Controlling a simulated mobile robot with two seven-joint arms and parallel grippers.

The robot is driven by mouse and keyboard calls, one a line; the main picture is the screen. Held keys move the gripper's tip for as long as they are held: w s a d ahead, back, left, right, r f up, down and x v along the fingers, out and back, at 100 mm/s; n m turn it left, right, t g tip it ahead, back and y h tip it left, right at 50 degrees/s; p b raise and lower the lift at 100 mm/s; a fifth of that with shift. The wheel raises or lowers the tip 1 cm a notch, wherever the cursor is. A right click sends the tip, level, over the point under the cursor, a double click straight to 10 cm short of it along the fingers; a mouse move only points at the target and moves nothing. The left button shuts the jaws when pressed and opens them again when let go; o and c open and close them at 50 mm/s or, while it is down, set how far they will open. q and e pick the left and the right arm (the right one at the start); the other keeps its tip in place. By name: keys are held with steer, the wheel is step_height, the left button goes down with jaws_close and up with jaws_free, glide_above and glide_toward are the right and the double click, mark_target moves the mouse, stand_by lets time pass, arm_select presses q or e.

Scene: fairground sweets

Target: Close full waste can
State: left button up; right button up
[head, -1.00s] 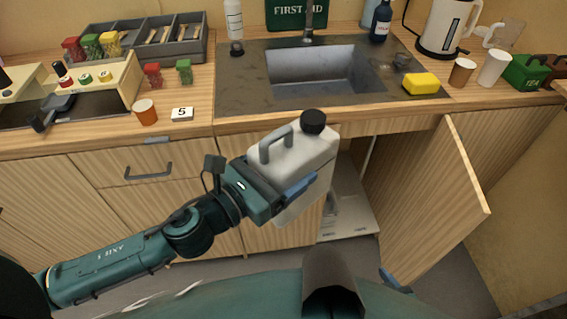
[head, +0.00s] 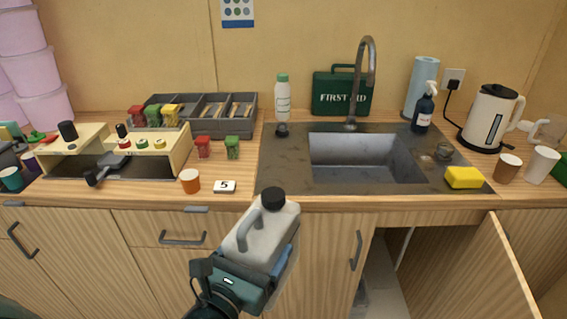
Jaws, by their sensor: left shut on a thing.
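The waste can (head: 260,238) is a pale grey-white canister with a moulded handle and a black cap (head: 273,199). The cap sits on its neck at the top. My left gripper (head: 268,278) is shut on the can's lower part and holds it, slightly tilted, in front of the cabinet fronts below the counter edge. The can's underside is hidden by the gripper. My right gripper is not in view.
An open cabinet door (head: 497,268) stands out at the lower right, under the sink (head: 365,160). The counter between card and sponge is mostly free.

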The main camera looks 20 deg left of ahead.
mark_target(237, 249)
arm_select(q)
steer(key=a+y, duration=0.1)
steer(key=s+a+n+y, duration=0.1)
steer(key=a, duration=0.1)
steer(key=shift+s+a+y, duration=0.1)
steer(key=shift+a+y, duration=0.2)
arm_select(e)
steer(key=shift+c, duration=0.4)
